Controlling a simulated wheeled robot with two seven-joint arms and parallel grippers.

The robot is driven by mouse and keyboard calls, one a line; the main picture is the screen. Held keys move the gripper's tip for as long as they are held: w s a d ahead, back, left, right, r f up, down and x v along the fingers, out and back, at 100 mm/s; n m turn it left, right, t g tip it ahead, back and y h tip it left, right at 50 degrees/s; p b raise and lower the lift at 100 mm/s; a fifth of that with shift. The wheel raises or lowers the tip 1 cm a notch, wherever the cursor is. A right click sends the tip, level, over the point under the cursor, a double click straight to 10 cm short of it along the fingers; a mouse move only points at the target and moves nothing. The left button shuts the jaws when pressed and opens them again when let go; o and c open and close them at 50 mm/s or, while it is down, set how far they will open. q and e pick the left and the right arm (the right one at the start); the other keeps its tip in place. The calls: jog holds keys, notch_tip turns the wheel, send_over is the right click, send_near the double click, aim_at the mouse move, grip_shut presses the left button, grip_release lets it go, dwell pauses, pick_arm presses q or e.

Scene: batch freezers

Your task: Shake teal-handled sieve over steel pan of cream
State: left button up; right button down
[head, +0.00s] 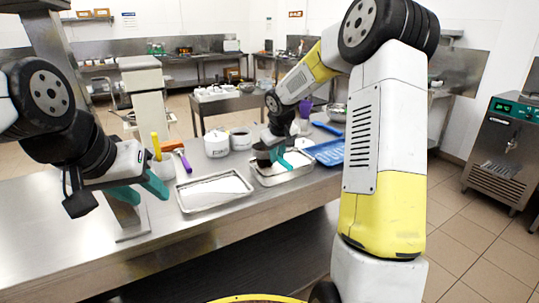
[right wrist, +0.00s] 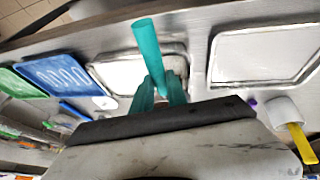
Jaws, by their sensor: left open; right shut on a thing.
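My right gripper (head: 282,162) is shut on the teal handle (right wrist: 147,42) of the sieve, which stands out between the fingers in the right wrist view. The sieve's mesh end cannot be made out. The gripper is above a shallow steel pan (head: 262,181) with a pale filling, partly hidden by the gripper; this pan also shows in the right wrist view (right wrist: 100,74). A second steel pan (head: 213,192) with white contents lies nearer and to the left. I cannot tell which pan holds cream. My left gripper (head: 139,192) is open and empty, left of the second pan.
A blue tray (head: 327,152) lies right of the far pan. White tubs (head: 217,144) stand behind the pans. A container with a yellow-handled tool (head: 156,146) and a purple-handled tool (head: 183,160) are near my left gripper. The front left bench is clear.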

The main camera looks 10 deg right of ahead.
jog(key=s, duration=0.1)
jog(key=s+d, duration=0.1)
jog(key=shift+s, duration=0.3)
jog(key=w, duration=0.1)
jog(key=w+a, duration=0.1)
jog(key=w, duration=0.1)
jog(key=shift+w, duration=0.1)
jog(key=s, duration=0.1)
jog(key=s+d, duration=0.1)
jog(key=s, duration=0.1)
jog(key=shift+s, duration=0.1)
jog(key=w, duration=0.1)
jog(key=w+a, duration=0.1)
jog(key=w, duration=0.1)
jog(key=shift+w+a, duration=0.1)
jog(key=shift+w, duration=0.05)
jog(key=shift+s+d, duration=0.35)
jog(key=shift+s, duration=0.5)
jog(key=shift+s+d, duration=0.3)
jog(key=shift+s, duration=0.55)
